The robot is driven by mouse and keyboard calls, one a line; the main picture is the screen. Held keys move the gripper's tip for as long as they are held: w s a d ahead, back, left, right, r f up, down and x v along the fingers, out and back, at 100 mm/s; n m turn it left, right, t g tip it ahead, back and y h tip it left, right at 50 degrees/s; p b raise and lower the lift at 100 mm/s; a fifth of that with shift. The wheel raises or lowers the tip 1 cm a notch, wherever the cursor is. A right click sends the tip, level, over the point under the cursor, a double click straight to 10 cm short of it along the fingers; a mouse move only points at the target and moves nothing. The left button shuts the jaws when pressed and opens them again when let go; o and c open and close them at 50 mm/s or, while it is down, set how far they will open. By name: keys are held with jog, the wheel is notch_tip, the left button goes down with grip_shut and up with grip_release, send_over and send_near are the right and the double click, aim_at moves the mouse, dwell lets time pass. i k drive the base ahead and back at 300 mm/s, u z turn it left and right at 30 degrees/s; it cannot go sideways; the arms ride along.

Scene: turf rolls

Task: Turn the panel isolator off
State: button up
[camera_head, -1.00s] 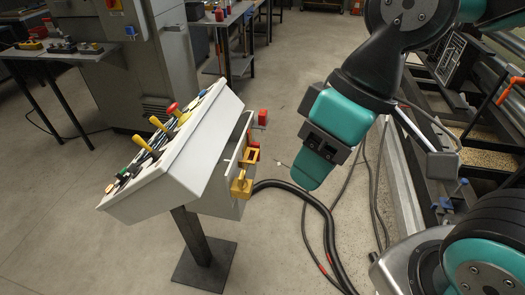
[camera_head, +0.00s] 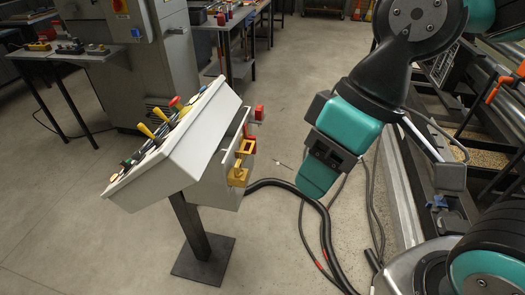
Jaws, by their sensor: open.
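A grey sloped control panel (camera_head: 172,150) stands on a black post left of centre. On its right side is a box with yellow fittings (camera_head: 240,160) and red parts (camera_head: 257,114); these may be the isolator, but its handle position is too small to tell. A red and yellow rotary switch (camera_head: 120,6) also shows on the grey cabinet at the top left. My gripper (camera_head: 316,178) hangs to the right of the panel, pointing down, apart from it. It is open and empty; one teal finger largely hides the other.
Yellow levers (camera_head: 152,132) and several knobs cover the panel's sloped top. Black cables (camera_head: 285,186) run along the floor from the panel. Machine framework (camera_head: 470,140) stands at the right. Workbenches (camera_head: 75,50) are at the back left. Some floor between the panel and my gripper is clear.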

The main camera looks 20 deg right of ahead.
aim_at(250, 137)
jog(key=z, duration=0.55)
jog(key=i, duration=0.8)
jog(key=z, duration=0.25)
